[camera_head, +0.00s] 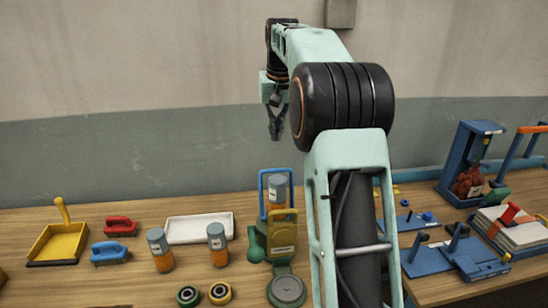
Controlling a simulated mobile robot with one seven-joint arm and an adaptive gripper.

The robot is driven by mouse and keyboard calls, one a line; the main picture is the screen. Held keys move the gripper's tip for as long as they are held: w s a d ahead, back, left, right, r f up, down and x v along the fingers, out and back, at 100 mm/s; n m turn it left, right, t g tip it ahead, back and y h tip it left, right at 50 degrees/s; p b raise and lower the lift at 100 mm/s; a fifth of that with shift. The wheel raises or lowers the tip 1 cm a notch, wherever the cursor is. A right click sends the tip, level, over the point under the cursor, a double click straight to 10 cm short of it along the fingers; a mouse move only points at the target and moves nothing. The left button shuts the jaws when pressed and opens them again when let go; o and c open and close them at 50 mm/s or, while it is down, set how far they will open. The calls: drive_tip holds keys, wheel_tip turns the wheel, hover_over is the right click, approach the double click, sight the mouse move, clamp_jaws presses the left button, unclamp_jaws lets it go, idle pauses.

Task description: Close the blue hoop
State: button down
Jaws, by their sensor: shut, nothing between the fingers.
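The blue hoop (261,187) stands upright at the back of a small green stand (256,243) on the wooden table, left of my arm. A grey and orange cylinder (278,192) shows inside the hoop's outline. A yellow plate with a handle-like top (282,236) stands in front of it and hides the lower part. I cannot tell how the hoop joins the stand. My gripper (276,134) hangs in the air above and behind the hoop, against the wall, apart from it. It points down, shut and empty.
A grey round disc (287,291) lies in front of the stand. Blue fixtures (460,254) crowd the right. My arm hides the table's middle.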

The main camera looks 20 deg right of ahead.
sight(280, 178)
wheel_tip(280, 178, down, 8)
drive_tip(key=s+p, duration=0.1)
drive_tip(key=shift+s+a+f, duration=0.15)
drive_tip(key=shift+s+f, duration=0.1)
idle(0.4)
drive_tip(key=shift+f, duration=0.1)
drive_tip(key=shift+t, duration=0.8)
drive_tip(key=s+b, duration=0.1)
drive_tip(key=b, duration=0.1)
drive_tip(key=s+b, duration=0.2)
drive_tip(key=s+a+b, duration=0.1)
drive_tip(key=b, duration=0.2)
drive_tip(key=shift+s+r, duration=0.2)
drive_tip(key=shift+r, duration=0.2)
drive_tip(key=shift+s, duration=0.1)
